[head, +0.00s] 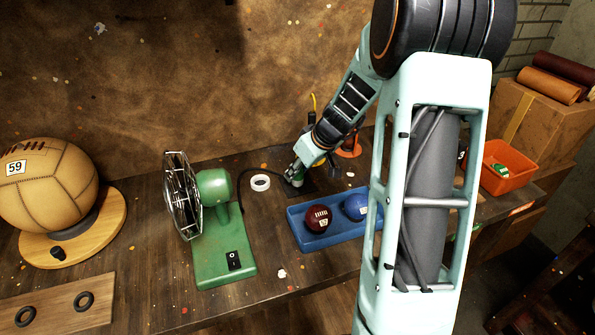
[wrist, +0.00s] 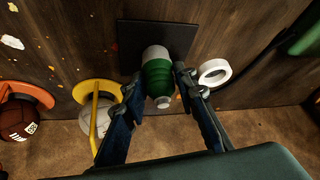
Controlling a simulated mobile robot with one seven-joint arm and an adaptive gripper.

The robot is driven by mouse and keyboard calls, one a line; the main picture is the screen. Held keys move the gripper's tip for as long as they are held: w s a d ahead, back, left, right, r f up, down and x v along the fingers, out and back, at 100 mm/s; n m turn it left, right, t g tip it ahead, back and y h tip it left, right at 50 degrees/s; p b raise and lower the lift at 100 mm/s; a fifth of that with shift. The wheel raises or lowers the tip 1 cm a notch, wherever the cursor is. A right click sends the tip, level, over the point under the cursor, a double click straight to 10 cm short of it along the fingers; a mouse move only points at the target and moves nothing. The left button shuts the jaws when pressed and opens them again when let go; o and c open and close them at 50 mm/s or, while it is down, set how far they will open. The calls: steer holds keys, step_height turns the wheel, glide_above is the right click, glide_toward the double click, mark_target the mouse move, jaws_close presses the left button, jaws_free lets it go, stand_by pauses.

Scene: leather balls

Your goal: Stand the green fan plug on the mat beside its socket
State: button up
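The green plug (wrist: 158,78) shows in the wrist view between the two fingers of my gripper (wrist: 157,78). It has a green ribbed body, a white rounded far end and a small pale near end. It is over the dark square mat (wrist: 178,35); I cannot tell whether it touches the mat. The fingers sit close on both sides, and whether they press on it is unclear. I cannot tell whether the white end is part of the plug or a socket. In the head view, my gripper (head: 295,177) is low over the mat and mostly hides the plug.
A white ring (head: 260,183) lies close beside the mat. The green fan (head: 222,255) stands left, its dark cable running toward my gripper. A blue tray (head: 318,242) holding two balls is in front. Yellow and orange ring stands (wrist: 80,93) are near the wall.

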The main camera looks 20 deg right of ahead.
steer(key=o, duration=0.4)
steer(key=shift+c, duration=0.2)
steer(key=shift+d+r, duration=0.1)
steer(key=shift+r, duration=0.35)
steer(key=v, duration=1.1)
steer(key=shift+s+r, duration=0.2)
steer(key=shift+p, duration=0.3)
